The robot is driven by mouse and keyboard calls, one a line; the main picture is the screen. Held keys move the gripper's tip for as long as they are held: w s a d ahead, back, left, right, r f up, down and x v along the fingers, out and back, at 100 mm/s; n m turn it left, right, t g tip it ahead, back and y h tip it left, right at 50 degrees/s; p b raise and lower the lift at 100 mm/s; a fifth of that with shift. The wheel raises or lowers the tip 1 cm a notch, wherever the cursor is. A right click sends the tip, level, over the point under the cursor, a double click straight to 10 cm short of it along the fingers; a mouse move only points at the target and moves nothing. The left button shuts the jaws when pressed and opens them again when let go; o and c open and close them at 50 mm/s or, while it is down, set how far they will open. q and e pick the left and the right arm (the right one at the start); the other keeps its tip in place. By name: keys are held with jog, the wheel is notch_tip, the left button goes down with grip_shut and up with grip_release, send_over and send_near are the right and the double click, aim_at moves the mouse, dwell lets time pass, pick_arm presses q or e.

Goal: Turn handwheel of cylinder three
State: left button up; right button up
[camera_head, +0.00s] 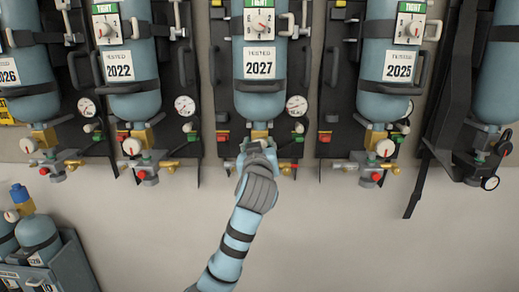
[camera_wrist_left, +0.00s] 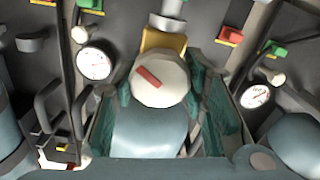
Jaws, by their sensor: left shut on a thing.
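The third blue cylinder from the left (camera_head: 259,88), labelled 2027, hangs valve-down on a dark backplate. My left gripper (camera_head: 258,147) is at its brass valve, reached from below. In the wrist view, the white round handwheel (camera_wrist_left: 161,81) with a red bar sits between the teal fingers of my left gripper (camera_wrist_left: 160,90). The fingers are shut on it from both sides. The red bar slants down to the right there. In the head view the gripper hides most of this handwheel. My right gripper is not in view.
Neighbouring cylinders labelled 2022 (camera_head: 131,88) and 2025 (camera_head: 389,82) have similar valves and white handwheels. A pressure gauge (camera_head: 296,105) is right of the held valve. A crate (camera_head: 75,265) with blue cylinders stands at lower left. The wall below the cylinders is clear.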

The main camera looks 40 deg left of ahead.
pick_arm(q)
jog(key=shift+n, duration=0.3)
jog(key=o, duration=1.2)
jog(key=v, duration=1.2)
dwell(1.0)
